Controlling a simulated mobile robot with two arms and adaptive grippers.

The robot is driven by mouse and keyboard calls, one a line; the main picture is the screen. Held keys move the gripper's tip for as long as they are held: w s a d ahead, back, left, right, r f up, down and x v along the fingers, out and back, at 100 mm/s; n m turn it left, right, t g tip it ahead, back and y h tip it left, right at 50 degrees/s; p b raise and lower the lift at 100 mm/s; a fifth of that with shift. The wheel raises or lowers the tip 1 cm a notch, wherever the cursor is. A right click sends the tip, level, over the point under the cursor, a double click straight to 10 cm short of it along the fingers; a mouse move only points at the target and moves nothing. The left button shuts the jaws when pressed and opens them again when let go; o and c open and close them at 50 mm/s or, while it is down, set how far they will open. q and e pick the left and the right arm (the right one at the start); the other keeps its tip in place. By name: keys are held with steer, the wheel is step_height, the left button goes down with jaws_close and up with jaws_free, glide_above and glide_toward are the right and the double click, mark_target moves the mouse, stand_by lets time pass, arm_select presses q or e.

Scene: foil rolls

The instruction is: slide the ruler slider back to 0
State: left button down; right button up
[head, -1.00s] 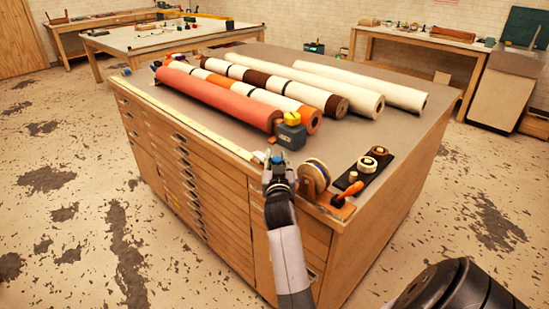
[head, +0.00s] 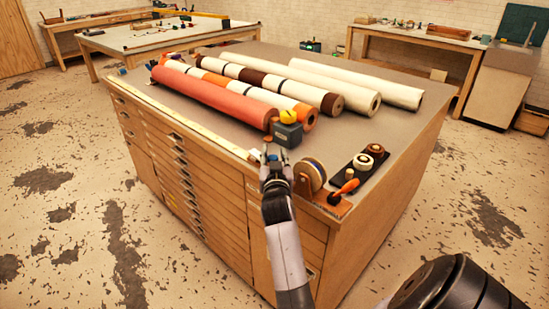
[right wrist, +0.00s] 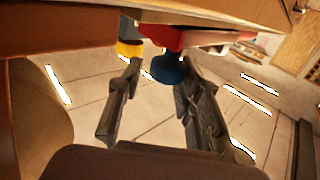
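The long pale ruler (head: 190,118) runs along the front left edge of the big cabinet's top. The slider shows in the right wrist view as a red body (right wrist: 178,40) with a round blue knob (right wrist: 169,70). In the head view my gripper mostly hides it, at the ruler's near right end. My right gripper (head: 271,157) is at that end. In the right wrist view its two fingers (right wrist: 158,75) stand apart on either side of the knob, which is closer to the right finger; a gap shows on the left. My left gripper is not in view.
A grey box with a yellow top (head: 288,134) stands just behind the gripper, by the red roll (head: 215,97). To the right are a reel (head: 310,174), an orange-handled tool (head: 345,190) and a dark rack (head: 362,171). Several rolls cover the top's middle.

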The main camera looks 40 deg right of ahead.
step_height(320, 180, up, 9)
steer(key=shift+r, duration=0.15)
stand_by(0.6)
